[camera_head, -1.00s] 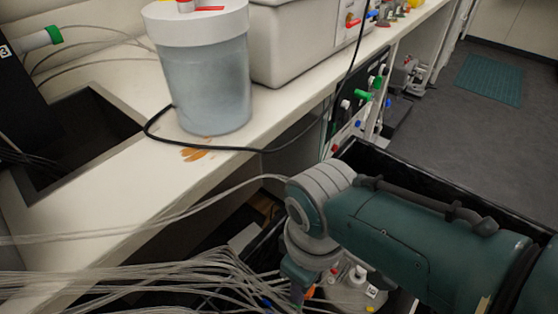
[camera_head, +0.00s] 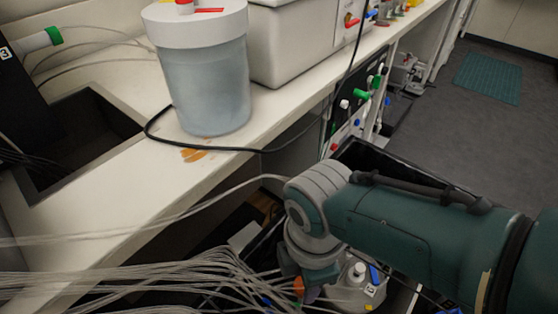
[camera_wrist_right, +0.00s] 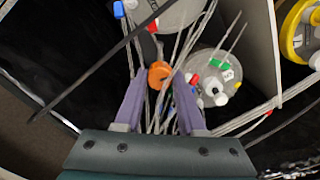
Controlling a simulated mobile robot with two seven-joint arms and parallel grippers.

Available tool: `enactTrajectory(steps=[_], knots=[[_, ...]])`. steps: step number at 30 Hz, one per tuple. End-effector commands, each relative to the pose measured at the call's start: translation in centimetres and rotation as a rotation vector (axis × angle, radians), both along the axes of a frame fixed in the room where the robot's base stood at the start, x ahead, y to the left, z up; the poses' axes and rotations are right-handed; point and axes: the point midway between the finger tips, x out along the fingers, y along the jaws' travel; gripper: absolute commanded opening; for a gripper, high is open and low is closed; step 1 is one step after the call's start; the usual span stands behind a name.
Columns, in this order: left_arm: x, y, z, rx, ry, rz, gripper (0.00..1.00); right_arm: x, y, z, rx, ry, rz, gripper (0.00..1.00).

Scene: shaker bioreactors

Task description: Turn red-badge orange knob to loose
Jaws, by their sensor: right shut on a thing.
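An orange knob (camera_wrist_right: 158,75) shows between the purple fingers of my right gripper (camera_wrist_right: 160,84) in the right wrist view. The fingers are shut on it, one on each side. The orange knob also shows in the head view (camera_head: 299,287), low under my right wrist and partly covered by it. A small red part (camera_wrist_right: 152,25) lies beyond the knob in the wrist view; I cannot tell whether it is the red badge. My left gripper is in neither view.
A white-topped bottle (camera_head: 355,291) stands beside my right wrist, in a dark bin (camera_head: 375,158). Clear tubes (camera_head: 130,285) run close around the gripper. The bench (camera_head: 110,190) with a large container (camera_head: 212,85) is at the left.

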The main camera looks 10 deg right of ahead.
Motion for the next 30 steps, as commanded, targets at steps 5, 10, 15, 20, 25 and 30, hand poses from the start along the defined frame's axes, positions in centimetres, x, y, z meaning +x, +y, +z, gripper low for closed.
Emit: enactTrajectory(steps=[5,10,15,20,25,30], knots=[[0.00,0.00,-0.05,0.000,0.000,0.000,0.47,-0.01,-0.04,-0.08,-0.001,0.000,0.103,0.00],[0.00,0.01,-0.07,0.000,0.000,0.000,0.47,0.00,-0.03,-0.07,0.000,0.000,0.165,0.00],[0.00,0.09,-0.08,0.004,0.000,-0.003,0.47,0.00,-0.03,-0.07,0.000,0.000,0.197,0.00],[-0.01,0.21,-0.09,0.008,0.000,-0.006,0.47,0.00,-0.03,-0.07,0.000,0.000,0.206,0.00],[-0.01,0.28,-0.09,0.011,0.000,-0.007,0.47,0.00,-0.03,-0.07,-0.001,0.000,0.207,0.00],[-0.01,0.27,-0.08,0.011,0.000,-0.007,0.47,0.00,-0.02,-0.06,-0.001,0.000,0.207,0.45]])
